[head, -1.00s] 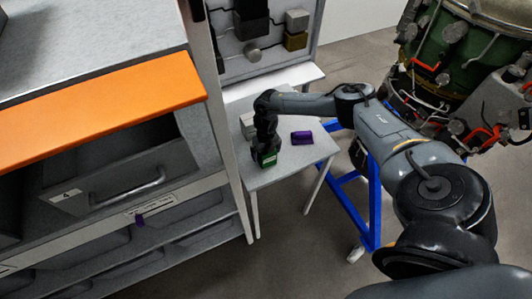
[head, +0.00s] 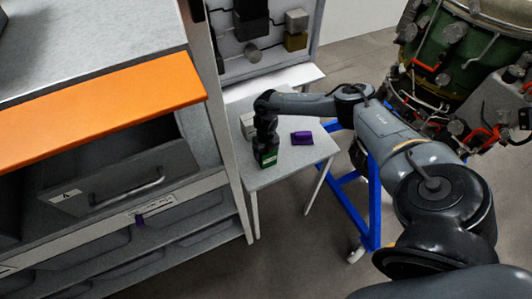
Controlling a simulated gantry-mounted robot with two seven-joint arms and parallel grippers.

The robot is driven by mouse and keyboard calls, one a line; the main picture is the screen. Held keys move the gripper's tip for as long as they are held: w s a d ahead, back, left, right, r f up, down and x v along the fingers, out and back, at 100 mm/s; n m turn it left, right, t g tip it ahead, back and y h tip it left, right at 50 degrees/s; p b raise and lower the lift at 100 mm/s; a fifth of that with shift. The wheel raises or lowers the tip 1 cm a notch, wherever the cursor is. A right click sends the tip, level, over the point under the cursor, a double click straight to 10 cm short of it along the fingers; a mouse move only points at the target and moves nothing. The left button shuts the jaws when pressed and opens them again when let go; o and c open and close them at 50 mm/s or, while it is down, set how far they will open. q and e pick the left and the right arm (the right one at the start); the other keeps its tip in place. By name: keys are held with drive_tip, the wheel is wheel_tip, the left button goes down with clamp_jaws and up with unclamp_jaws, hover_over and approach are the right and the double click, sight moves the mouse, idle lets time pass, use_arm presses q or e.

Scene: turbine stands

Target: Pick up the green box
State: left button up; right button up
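The green box (head: 268,160) is near the left front part of the small white table (head: 290,167) in the head view. My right gripper (head: 266,148) points down at the box from above, and its dark fingers overlap the box's upper part. The fingers are too small and dark to tell whether they are closed on it. I cannot tell whether the box touches the table top. My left gripper is not in view.
A purple box (head: 302,138) lies on the table to the right of the green box. A light grey block (head: 248,124) sits behind my gripper. A grey drawer cabinet (head: 110,190) with an orange edge stands left. A blue stand (head: 372,200) holds a turbine (head: 470,60) at right.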

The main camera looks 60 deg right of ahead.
drive_tip(key=shift+r, duration=0.4)
drive_tip(key=r, duration=0.2)
drive_tip(key=r+b, duration=0.1)
drive_tip(key=shift+s+d+r, duration=0.25)
drive_tip(key=shift+d, duration=0.05)
drive_tip(key=s+d+r+b, duration=0.2)
drive_tip(key=s+d+r, duration=0.3)
drive_tip(key=s, duration=0.4)
drive_tip(key=shift+s+d+r+b, duration=0.25)
drive_tip(key=shift+r+b, duration=0.1)
drive_tip(key=shift+r, duration=0.45)
drive_tip(key=o, duration=0.9)
drive_tip(key=c, duration=0.9)
